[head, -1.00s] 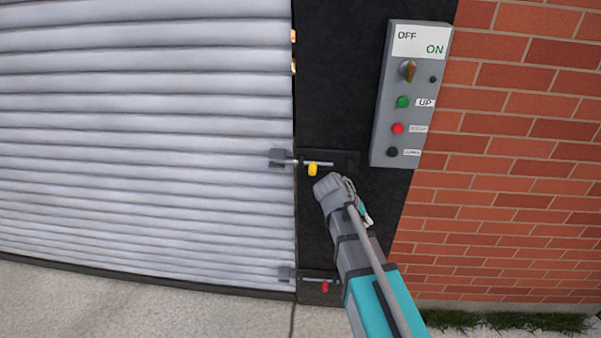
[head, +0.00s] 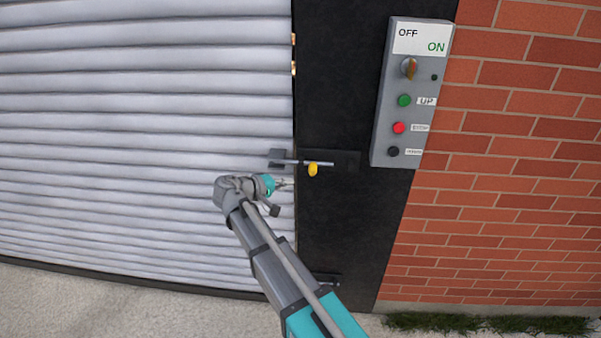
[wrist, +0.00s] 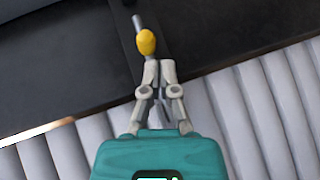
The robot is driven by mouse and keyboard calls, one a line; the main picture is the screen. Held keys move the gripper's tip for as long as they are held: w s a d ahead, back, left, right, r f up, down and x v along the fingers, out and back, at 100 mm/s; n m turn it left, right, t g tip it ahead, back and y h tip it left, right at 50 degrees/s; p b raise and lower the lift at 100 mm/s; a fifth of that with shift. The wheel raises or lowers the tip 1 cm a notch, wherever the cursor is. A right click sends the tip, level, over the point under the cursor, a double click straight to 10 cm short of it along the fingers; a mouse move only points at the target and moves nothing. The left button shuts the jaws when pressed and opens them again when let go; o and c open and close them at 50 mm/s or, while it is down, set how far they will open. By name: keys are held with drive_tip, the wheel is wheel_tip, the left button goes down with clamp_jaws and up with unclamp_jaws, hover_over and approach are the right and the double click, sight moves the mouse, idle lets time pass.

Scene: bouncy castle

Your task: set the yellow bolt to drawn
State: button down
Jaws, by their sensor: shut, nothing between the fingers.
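The yellow bolt's knob (head: 313,170) sits on a grey rod on a dark plate, on the black post beside the shutter. The rod reaches left to a grey bracket (head: 277,158) on the shutter's edge. My gripper (head: 284,184) is left of the knob and slightly lower, in front of the shutter, pointing right. In the wrist view the yellow knob (wrist: 147,42) lies just beyond the fingertips (wrist: 159,68), with the rod's end past it. The fingers are close together and hold nothing. Whether a fingertip touches the knob, I cannot tell.
The grey shutter (head: 130,120) fills the left. A control box (head: 411,95) with a switch and several buttons hangs upper right beside the brick wall (head: 500,180). A lower bolt (head: 328,280) is mostly hidden behind my arm.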

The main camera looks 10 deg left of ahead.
drive_tip(key=s+a+r+n+t, duration=0.1)
drive_tip(key=a+r+t, duration=0.1)
drive_tip(key=a, duration=0.5)
drive_tip(key=shift+s+a+r, duration=0.15)
drive_tip(key=shift+s+a, duration=0.05)
drive_tip(key=shift+s, duration=0.1)
drive_tip(key=b, duration=0.2)
approach(304, 163)
drive_tip(key=r+x, duration=0.1)
drive_tip(key=x, duration=0.2)
drive_tip(key=shift+w+d+f, duration=0.1)
drive_tip(key=shift+d+f, duration=0.2)
drive_tip(key=shift+d, duration=0.4)
drive_tip(key=shift+w+d+f, duration=0.15)
drive_tip(key=shift+d+f, duration=0.15)
drive_tip(key=shift+d, duration=0.4)
drive_tip(key=shift+w+d+f, duration=0.1)
drive_tip(key=shift+d+f, duration=0.2)
drive_tip(key=shift+d, duration=0.4)
drive_tip(key=shift+s, duration=0.1)
